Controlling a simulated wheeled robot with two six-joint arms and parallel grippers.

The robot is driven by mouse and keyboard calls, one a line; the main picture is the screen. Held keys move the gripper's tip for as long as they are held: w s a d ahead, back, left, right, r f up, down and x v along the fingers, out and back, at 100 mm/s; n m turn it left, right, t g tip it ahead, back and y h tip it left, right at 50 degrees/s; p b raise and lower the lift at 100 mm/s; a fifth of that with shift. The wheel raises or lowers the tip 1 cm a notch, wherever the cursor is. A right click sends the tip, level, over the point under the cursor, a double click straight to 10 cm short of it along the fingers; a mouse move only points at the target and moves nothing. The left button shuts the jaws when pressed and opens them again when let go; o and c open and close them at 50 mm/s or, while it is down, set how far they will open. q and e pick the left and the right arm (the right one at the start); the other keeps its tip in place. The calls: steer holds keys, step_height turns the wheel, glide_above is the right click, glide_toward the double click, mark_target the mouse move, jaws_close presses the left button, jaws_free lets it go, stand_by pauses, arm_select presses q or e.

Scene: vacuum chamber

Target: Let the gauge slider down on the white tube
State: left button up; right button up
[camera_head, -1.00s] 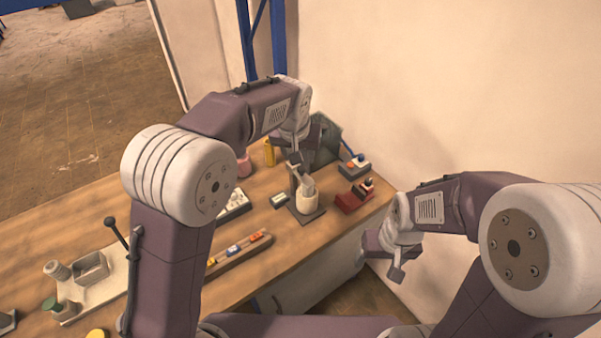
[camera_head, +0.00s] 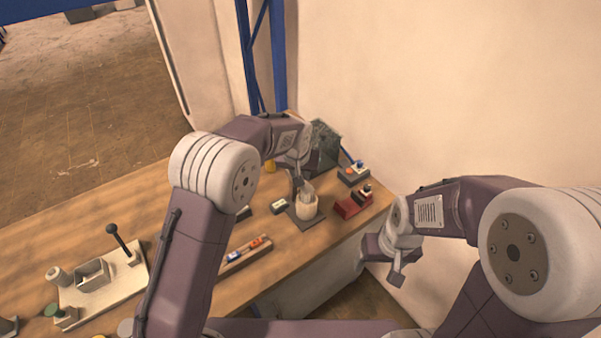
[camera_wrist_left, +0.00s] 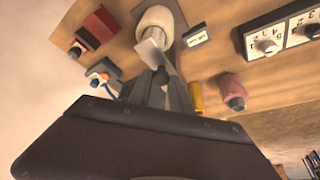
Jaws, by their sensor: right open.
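The white tube (camera_head: 307,205) stands upright on a dark base plate on the bench; in the left wrist view its pale round body (camera_wrist_left: 158,18) is at the top. A pale grey flat piece, perhaps the gauge slider (camera_wrist_left: 150,53), shows at the tube in the wrist view. My left gripper (camera_head: 296,180) is right beside the tube, partly hidden by its own wrist; its grey fingers (camera_wrist_left: 163,88) point at this piece. I cannot tell whether they grip it. My right gripper (camera_head: 388,262) is open and empty, off the bench's right edge.
A red block (camera_head: 350,205) and a grey box with buttons (camera_head: 353,174) stand right of the tube. A small labelled block (camera_head: 278,207) lies left of it. A yellow cylinder (camera_wrist_left: 196,96) and a pink piece (camera_wrist_left: 231,88) are near the left gripper. A dark panel (camera_head: 325,143) stands behind.

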arm_select(q)
steer(key=shift+c, duration=1.2)
steer(key=o, duration=1)
steer(key=b+v, duration=0.1)
steer(key=v, duration=0.8)
